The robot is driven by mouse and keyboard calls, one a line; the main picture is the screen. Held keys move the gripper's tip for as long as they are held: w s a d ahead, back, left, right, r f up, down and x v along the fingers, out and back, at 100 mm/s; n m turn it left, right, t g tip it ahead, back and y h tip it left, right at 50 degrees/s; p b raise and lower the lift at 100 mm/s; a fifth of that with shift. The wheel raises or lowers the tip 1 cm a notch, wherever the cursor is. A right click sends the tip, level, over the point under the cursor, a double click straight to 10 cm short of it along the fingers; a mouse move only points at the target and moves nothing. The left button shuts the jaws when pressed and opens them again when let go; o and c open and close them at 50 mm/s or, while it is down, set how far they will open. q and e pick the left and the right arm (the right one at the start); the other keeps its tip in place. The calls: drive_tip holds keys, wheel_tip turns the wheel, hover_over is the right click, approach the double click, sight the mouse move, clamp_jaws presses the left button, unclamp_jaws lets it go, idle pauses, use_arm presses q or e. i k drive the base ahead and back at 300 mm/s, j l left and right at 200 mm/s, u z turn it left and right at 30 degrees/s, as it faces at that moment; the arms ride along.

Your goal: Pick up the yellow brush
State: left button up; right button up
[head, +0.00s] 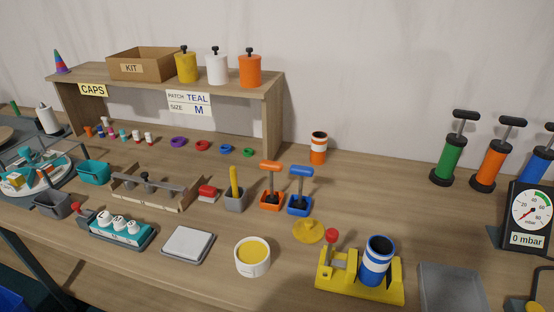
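A yellow upright handle, which looks like the yellow brush (234,180), stands in a small grey holder (236,203) near the middle of the table. Its lower end is hidden inside the holder, so I cannot see any bristles. The handle leans very slightly and its top is free. Neither of my grippers is in view, and nothing touches the brush.
Orange (271,185) and blue (300,190) handled tools stand close right of the holder; a red-topped block (208,193) is close left. In front are a tub of yellow material (252,257) and a grey-white pad (188,243). A shelf (270,120) stands behind.

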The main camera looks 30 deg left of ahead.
sight(233, 171)
drive_tip(key=u, duration=1.15)
